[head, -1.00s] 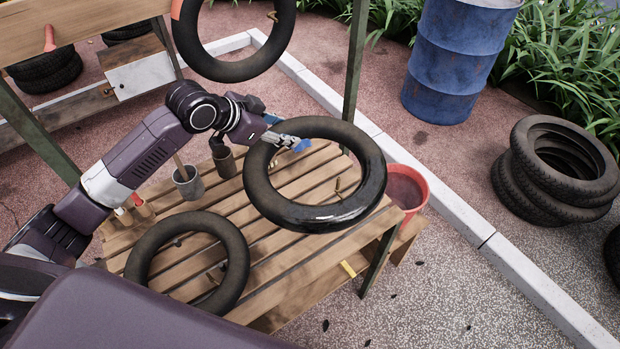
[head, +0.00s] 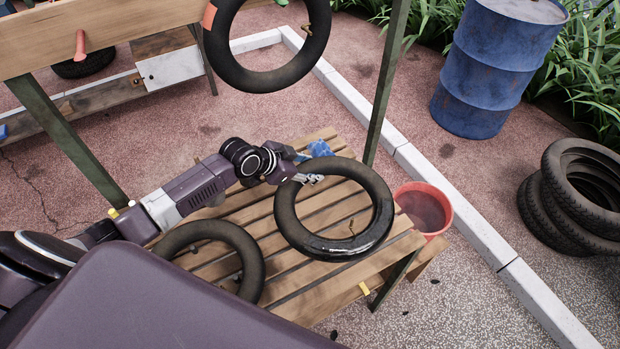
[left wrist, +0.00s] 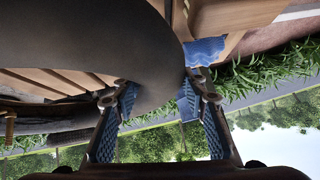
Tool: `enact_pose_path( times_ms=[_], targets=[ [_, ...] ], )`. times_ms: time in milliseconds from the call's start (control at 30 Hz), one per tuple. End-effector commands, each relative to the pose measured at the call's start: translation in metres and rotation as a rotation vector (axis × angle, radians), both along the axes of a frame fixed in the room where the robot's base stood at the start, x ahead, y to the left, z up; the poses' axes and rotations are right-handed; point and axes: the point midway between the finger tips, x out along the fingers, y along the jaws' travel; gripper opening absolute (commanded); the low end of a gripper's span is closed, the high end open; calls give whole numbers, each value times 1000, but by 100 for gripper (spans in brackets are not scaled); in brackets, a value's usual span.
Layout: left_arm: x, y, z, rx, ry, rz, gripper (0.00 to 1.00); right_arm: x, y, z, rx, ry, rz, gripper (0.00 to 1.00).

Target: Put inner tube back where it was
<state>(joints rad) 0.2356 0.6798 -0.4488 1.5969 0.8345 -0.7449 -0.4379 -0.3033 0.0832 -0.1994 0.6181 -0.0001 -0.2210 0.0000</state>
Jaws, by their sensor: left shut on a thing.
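My left gripper (head: 308,179) is shut on the upper left rim of a black inner tube (head: 284,214). The tube's near side looks shiny, and a brass valve shows inside the ring. It is over the right part of the slatted wooden bench (head: 262,222); I cannot tell whether it touches the slats. In the left wrist view the tube (left wrist: 150,70) passes between the two blue-padded fingers (left wrist: 160,100). A second inner tube (head: 220,231) lies on the bench at the left, partly hidden by my body. My right gripper is not in view.
A third tube (head: 262,79) hangs above the bench's far side. A red bucket (head: 437,228) stands right of the bench. A blue cloth (head: 320,148) is at the far edge. A green post (head: 386,95) rises behind. A blue barrel (head: 495,70) and stacked tires (head: 560,205) stand farther right.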

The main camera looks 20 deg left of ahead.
Motion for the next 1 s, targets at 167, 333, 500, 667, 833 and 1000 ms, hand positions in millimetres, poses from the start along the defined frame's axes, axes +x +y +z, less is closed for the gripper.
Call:
enact_pose_path(
  times_ms=[167, 333, 500, 667, 833, 1000],
  targets=[
    [1, -1, -17, -3, -3, 0, 19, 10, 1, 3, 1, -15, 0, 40],
    [1, 0, -39, -4, 1, 2, 19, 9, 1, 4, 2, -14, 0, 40],
    [1, -1, -54, -3, -3, 1, 19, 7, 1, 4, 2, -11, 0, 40],
    [1, 0, -55, -1, -5, 0, 19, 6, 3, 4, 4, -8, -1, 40],
    [0, 0, -56, 1, -2, -1, 47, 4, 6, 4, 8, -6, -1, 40],
    [0, 0, -56, 1, -1, -2, 47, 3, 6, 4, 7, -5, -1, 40]
  ],
)
